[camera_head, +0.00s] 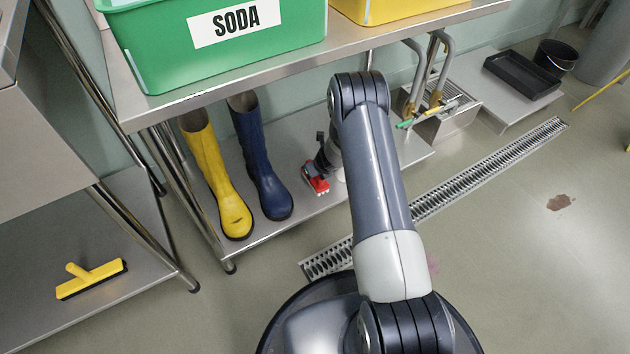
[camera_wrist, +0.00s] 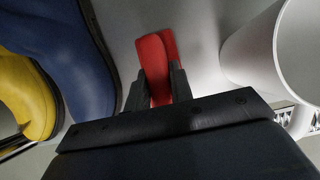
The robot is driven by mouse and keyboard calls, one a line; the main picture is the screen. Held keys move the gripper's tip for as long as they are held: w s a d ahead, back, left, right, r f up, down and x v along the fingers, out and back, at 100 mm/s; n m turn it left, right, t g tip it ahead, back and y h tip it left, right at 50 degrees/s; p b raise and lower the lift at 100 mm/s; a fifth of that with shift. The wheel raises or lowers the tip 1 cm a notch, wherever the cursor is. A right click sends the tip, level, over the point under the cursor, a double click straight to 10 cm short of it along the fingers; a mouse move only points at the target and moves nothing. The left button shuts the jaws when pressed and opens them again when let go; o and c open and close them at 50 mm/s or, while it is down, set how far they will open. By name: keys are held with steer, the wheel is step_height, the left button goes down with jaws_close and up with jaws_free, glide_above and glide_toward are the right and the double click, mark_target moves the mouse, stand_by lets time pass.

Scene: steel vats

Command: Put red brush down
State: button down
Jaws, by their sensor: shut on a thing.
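The red brush (camera_head: 316,181) is in my gripper, over the lower steel shelf to the right of the boots. The wrist view shows its red body (camera_wrist: 155,62) between the two dark fingers. My gripper (camera_wrist: 156,88) is shut on it. In the head view my gripper (camera_head: 318,166) is partly hidden by my own arm. White bristles show at the brush's lower edge. I cannot tell whether the brush touches the shelf.
A blue boot (camera_head: 261,160) and a yellow boot (camera_head: 215,180) stand left of the brush on the lower shelf (camera_head: 300,210). A white cylinder (camera_wrist: 265,50) is close on the right in the wrist view. The upper shelf (camera_head: 190,101) with the green SODA bin (camera_head: 215,50) overhangs.

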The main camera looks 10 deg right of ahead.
steer(key=shift+f+b, duration=1.1)
steer(key=shift+f, duration=0.7)
steer(key=shift+f, duration=0.15)
steer(key=c, duration=1.3)
jaws_free()
steer(key=shift+o, duration=0.2)
steer(key=shift+s+d+r, duration=0.1)
steer(key=shift+s+r, duration=0.05)
steer(key=shift+r, duration=0.45)
steer(key=p+v, duration=0.2)
steer(key=v, duration=0.9)
